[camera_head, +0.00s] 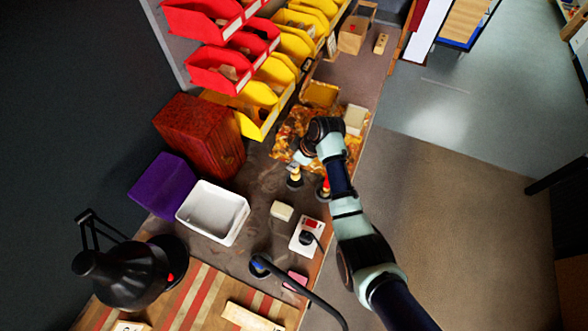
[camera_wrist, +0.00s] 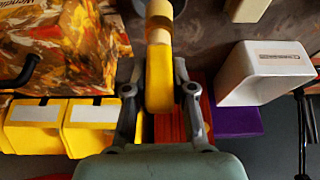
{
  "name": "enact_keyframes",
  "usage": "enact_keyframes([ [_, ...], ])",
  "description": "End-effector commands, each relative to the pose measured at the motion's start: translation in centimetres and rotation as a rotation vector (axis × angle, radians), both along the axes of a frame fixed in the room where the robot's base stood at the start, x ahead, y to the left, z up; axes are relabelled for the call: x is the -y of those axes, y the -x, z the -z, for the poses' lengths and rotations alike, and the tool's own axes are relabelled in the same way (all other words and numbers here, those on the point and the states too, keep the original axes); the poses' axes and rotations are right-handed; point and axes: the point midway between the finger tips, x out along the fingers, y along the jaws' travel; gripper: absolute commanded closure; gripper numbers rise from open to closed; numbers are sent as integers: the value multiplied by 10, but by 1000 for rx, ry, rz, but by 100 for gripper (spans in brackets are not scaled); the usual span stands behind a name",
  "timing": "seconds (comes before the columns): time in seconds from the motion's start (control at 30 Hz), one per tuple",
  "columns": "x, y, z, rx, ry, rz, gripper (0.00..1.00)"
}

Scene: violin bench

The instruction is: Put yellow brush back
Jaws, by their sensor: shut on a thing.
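The yellow brush (camera_wrist: 159,78) is between the two fingers of my gripper (camera_wrist: 157,92) in the wrist view. Its yellow part is gripped, and a pale wooden section extends beyond it towards the top edge of the picture. My gripper is shut on it. In the camera_head view my gripper (camera_head: 304,157) is over the bench beside the painted board. A small yellow-banded piece (camera_head: 295,175) with dark parts shows just below it; I cannot tell whether it is the held brush or its holder. A similar red-topped piece (camera_head: 325,186) stands to the right, partly covered by my arm.
The mottled orange board (camera_head: 290,135) lies behind my gripper. An empty white bin (camera_head: 216,207), a purple box (camera_head: 161,186) and a red box (camera_head: 198,135) stand left. Yellow bins (camera_head: 258,112) line the back. A small pale block (camera_head: 282,211) and a white plate (camera_head: 306,237) lie nearer.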

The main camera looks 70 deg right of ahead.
Motion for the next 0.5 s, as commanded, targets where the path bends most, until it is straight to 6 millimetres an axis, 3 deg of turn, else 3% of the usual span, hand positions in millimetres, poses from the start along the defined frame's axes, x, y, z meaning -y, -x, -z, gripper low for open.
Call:
enact_keyframes([
  [0.3, -1, 0, 42, -1, -1, 1, 100],
  [0.5, 0, 0, 42, 0, 0, 0, 100],
])
